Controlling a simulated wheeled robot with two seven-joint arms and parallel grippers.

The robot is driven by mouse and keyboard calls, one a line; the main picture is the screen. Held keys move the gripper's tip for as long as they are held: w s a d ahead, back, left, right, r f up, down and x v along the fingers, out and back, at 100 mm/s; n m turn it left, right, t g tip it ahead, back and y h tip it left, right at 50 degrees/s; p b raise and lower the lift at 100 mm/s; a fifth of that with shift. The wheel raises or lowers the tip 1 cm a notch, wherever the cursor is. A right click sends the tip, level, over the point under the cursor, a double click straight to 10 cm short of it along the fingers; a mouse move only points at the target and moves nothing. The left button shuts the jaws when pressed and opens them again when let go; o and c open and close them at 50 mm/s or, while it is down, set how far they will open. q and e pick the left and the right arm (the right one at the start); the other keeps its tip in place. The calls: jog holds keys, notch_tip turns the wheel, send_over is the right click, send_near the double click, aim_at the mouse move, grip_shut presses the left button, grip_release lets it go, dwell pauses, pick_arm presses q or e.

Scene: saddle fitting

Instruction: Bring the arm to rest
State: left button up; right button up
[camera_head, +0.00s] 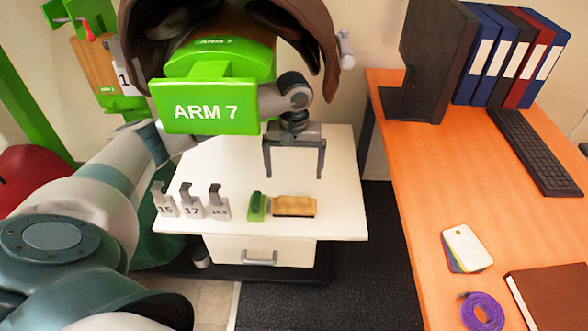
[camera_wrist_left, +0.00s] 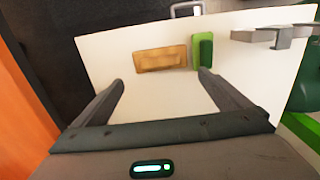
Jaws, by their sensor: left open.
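My left gripper (camera_head: 294,160) is open and empty above the white cabinet top (camera_head: 340,190), with both fingers pointing down. It also shows in the left wrist view (camera_wrist_left: 165,90), fingers spread, with only bare white surface between them. My right gripper does not show in either view.
A green block (camera_head: 257,206) and a wooden brush-like block (camera_head: 294,206) lie near the cabinet's front edge. Grey numbered gauges (camera_head: 191,205) stand left of them. A saddle (camera_head: 310,30) is behind. An orange desk (camera_head: 400,150) with binders and a keyboard (camera_head: 535,150) stands right.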

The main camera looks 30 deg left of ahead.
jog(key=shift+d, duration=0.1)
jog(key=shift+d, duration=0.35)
